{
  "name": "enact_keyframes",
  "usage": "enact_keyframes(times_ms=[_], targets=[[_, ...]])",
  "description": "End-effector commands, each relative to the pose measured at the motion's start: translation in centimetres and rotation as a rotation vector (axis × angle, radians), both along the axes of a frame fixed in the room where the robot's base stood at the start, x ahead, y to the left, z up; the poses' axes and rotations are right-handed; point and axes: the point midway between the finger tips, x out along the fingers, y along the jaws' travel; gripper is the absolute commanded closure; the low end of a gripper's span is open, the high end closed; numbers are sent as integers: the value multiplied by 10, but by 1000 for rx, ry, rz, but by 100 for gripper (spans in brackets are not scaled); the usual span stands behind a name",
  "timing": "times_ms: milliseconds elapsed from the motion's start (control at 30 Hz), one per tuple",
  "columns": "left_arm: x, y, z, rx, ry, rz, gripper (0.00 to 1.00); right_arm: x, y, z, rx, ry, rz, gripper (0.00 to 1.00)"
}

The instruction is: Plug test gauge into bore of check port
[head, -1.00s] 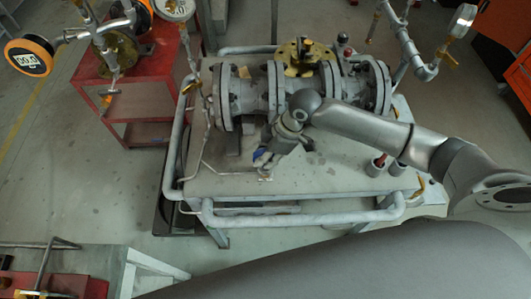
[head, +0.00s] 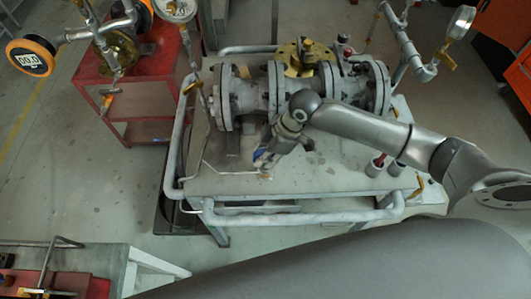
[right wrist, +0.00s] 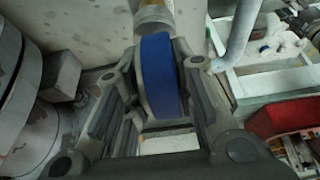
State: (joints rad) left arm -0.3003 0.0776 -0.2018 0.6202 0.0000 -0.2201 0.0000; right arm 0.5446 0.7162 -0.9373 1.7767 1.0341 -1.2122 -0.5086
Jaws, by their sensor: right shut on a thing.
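My right gripper (head: 262,164) is over the front left part of the grey skid table, in front of the flanged valve. In the right wrist view my right gripper (right wrist: 155,115) is shut on the test gauge (right wrist: 160,80), which shows as a thick blue disc between the fingers. A little of its blue (head: 260,155) shows in the head view. A pale metal cylinder (right wrist: 153,14) stands just beyond the blue disc; I cannot tell whether it belongs to the gauge or to the check port. I cannot make out the port's bore. My left gripper is not in view.
The flanged valve (head: 248,95) lies across the back of the skid table (head: 235,188). A pipe rail (head: 300,218) runs along its front. A red cart (head: 145,100) with gauges is at the left. The table's front middle is clear.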

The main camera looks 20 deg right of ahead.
Motion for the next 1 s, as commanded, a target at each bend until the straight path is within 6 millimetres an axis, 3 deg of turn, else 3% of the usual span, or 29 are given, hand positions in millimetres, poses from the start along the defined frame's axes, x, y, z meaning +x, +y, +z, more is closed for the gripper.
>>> enact_keyframes(times_ms=[1000], targets=[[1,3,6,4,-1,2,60,0,0,-1,1,0,0,100]])
